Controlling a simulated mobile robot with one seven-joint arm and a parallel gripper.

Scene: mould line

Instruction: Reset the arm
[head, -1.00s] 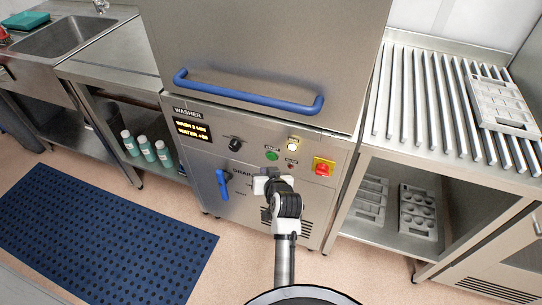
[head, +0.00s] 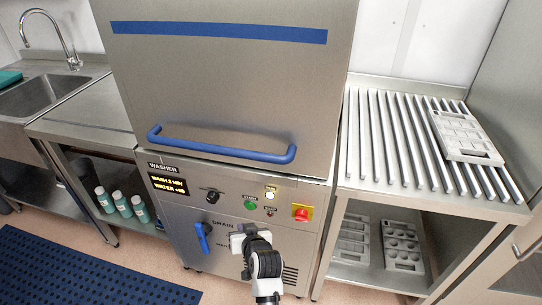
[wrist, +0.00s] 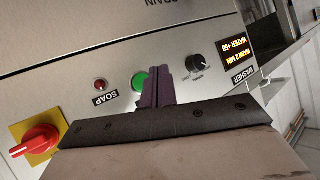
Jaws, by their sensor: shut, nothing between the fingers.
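My gripper (head: 243,236) is in front of the lower panel of the steel washer (head: 225,85), right of the blue drain lever (head: 202,238). Its dark fingers are together and empty in the wrist view (wrist: 155,88). There they overlap the panel close to the green button (wrist: 140,82); I cannot tell the gap to the panel. My arm reaches up from the bottom of the head view and hides part of the panel's lettering and vent.
The washer hood with its blue handle (head: 220,150) is down. A red switch on a yellow plate (head: 302,213) is at right. A ribbed steel rack (head: 385,150) holds a pale mould (head: 465,138); more moulds are below. Green-labelled bottles (head: 122,204) stand at left. A blue mat (head: 75,270) lies on the floor.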

